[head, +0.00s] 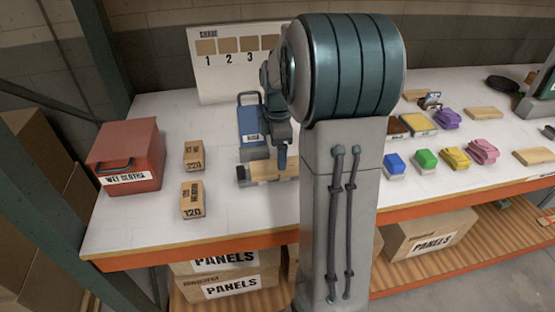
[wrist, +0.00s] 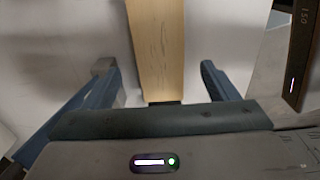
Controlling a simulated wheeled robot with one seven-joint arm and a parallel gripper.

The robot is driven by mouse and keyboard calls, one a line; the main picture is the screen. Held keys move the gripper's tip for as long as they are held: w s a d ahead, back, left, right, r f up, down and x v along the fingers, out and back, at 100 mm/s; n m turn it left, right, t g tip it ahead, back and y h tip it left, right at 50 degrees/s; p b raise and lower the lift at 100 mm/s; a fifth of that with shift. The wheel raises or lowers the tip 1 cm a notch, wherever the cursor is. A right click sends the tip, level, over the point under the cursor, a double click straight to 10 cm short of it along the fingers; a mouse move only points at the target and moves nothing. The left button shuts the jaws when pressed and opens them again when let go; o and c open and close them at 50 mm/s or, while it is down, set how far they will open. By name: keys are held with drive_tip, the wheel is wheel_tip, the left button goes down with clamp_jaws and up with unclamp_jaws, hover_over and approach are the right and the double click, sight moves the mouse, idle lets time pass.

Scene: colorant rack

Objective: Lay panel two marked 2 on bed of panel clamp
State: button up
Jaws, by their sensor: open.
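A light wooden panel (head: 268,169) lies on the bench below my gripper, with grey parts at its ends that look like the panel clamp (head: 242,175). I cannot make out the clamp's jaws clearly. In the wrist view a bare wooden panel (wrist: 158,45) runs between the fingers, with a dark edge at its near end. No number 2 is readable on it. My gripper (head: 282,160) points down over the wood; it also shows in the wrist view (wrist: 158,85), with its blue fingers apart on either side of the panel and not touching it.
A blue holder (head: 252,122) stands just behind the wood. Sanding blocks (head: 193,155) and a red wet-cloth box (head: 127,155) are to the left. A shade board (head: 225,75) stands behind. Coloured blocks (head: 427,160) and loose wooden pieces (head: 482,112) lie right. My arm hides the bench's middle.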

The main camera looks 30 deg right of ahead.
wheel_tip(320, 180, up, 7)
drive_tip(key=s+a+f+m+t, duration=0.1)
drive_tip(key=s+a+m, duration=0.6)
drive_tip(key=s, duration=0.2)
drive_tip(key=s+a+f+m+t, duration=0.1)
drive_tip(key=s+a+m+t, duration=0.1)
drive_tip(key=s+a+m, duration=0.5)
drive_tip(key=s, duration=0.3)
drive_tip(key=shift+f+m, duration=0.3)
drive_tip(key=shift+m, duration=0.1)
